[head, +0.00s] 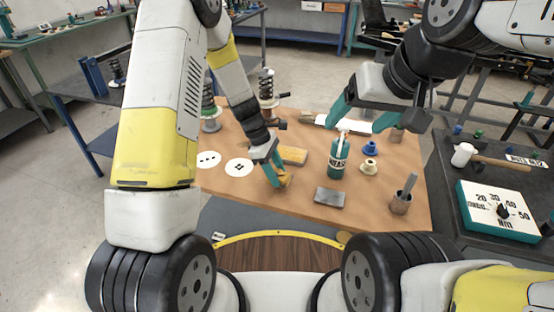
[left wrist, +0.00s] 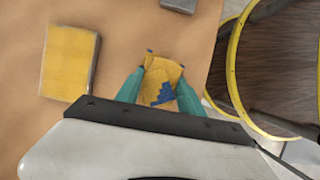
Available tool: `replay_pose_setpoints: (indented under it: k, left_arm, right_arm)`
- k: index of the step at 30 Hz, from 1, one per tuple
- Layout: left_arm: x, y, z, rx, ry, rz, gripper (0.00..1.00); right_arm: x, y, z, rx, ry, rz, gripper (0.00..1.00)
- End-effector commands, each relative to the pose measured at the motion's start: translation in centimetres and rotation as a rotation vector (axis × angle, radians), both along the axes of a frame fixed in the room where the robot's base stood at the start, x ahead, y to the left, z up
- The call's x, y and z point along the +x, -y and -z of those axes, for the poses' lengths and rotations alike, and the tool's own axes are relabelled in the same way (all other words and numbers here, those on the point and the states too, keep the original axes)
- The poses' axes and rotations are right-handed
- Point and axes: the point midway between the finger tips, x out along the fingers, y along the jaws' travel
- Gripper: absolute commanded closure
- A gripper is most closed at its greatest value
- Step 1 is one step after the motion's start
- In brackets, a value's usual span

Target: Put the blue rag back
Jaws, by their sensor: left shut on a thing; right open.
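My left gripper (head: 279,178) is low over the front middle of the brown table (head: 225,192). It is shut on a yellow-orange rag (head: 285,181). In the left wrist view the rag (left wrist: 160,78) is crumpled between the teal fingers and bears a blue stepped mark. I cannot tell whether it touches the table. No plain blue rag is visible. My right gripper (head: 356,128) is open and empty, above the back right of the table, behind the teal bottle.
A yellow-topped block (head: 293,155) lies beside the left gripper. The teal bottle (head: 338,160), a grey block (head: 329,197) and a cup with a rod (head: 401,203) stand to the right. Two white discs (head: 239,167) lie left. A dial box (head: 499,212) sits on the right-hand bench.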

Motion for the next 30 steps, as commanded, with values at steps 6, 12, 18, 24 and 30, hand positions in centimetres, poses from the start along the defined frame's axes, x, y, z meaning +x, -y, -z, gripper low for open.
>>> replay_pose_setpoints:
  k: [6, 12, 18, 24, 30]
  left_arm:
    - [0.0, 0.0, 1.9, -0.001, 0.002, -0.001, 0.87]
    - [0.0, 0.0, 2.0, 0.0, 0.001, 0.0, 0.87]
    - [0.0, 0.0, 2.1, 0.0, 0.001, 0.001, 0.33]
    - [0.0, 0.0, 2.1, 0.0, 0.001, 0.001, 0.33]
    - [0.1, -0.2, 1.4, 0.0, 0.003, 0.0, 0.33]
  right_arm:
    - [0.0, 0.0, 0.0, 0.0, 0.0, 0.0, 0.23]
    - [0.0, 0.0, 0.0, 0.0, 0.0, 0.0, 0.23]
    - [0.0, 0.0, 0.0, 0.0, 0.0, 0.0, 0.23]
    - [0.0, 0.0, 0.0, 0.0, 0.0, 0.0, 0.23]
    - [0.0, 0.0, 0.0, 0.0, 0.0, 0.0, 0.23]
